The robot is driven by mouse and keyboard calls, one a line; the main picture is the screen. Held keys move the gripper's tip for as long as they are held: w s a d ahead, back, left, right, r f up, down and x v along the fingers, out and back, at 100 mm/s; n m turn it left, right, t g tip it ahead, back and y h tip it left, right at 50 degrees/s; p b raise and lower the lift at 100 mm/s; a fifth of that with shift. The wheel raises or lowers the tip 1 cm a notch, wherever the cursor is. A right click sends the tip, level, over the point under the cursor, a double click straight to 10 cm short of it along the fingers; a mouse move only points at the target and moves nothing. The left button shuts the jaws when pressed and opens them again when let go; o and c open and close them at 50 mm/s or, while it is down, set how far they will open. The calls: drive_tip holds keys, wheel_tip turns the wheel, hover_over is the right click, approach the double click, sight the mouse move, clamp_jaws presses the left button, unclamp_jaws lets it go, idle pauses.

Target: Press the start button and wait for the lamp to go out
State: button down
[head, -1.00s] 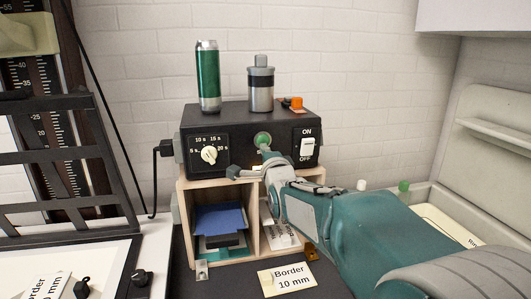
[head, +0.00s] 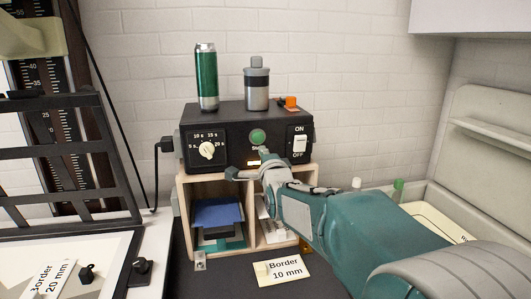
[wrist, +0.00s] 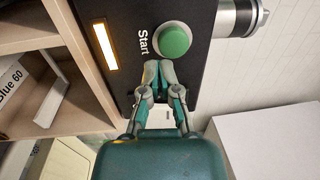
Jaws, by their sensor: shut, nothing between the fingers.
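The black timer box (head: 228,131) stands on a wooden shelf unit. Its round green start button (head: 258,137) is in full view in the head view; in the wrist view the green button (wrist: 175,40) sits beside the word Start. The lamp strip (head: 254,163) below it glows, and it shines warm white in the wrist view (wrist: 105,46). My gripper (head: 265,153) is shut and empty, its tips just below the button. In the wrist view my gripper's tips (wrist: 158,66) are near the button's edge; whether they touch it I cannot tell.
The box also carries a white dial knob (head: 207,150) and an ON/OFF switch (head: 299,145). A green can (head: 206,77), a grey bottle (head: 257,84) and an orange item (head: 290,102) stand on top. The enlarger frame (head: 60,150) is at left; a border card (head: 280,270) lies in front.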

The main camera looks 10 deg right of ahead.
drive_tip(key=s, duration=1)
drive_tip(key=shift+s+f, duration=0.15)
drive_tip(key=shift+f, duration=0.3)
drive_tip(key=shift+a, duration=0.1)
drive_tip(key=s+f+n+g, duration=0.4)
drive_tip(key=s+f+n, duration=0.1)
drive_tip(key=s, duration=0.4)
drive_tip(key=s+f+n+g, duration=0.5)
drive_tip(key=s+n, duration=0.2)
drive_tip(key=s, duration=0.2)
drive_tip(key=s+f+n+g, duration=0.4)
drive_tip(key=s+f+n, duration=0.1)
drive_tip(key=s, duration=0.4)
drive_tip(key=shift+d+f+n+g, duration=0.25)
drive_tip(key=shift+d+n+g, duration=0.05)
drive_tip(key=shift+n, duration=0.1)
idle(3.3)
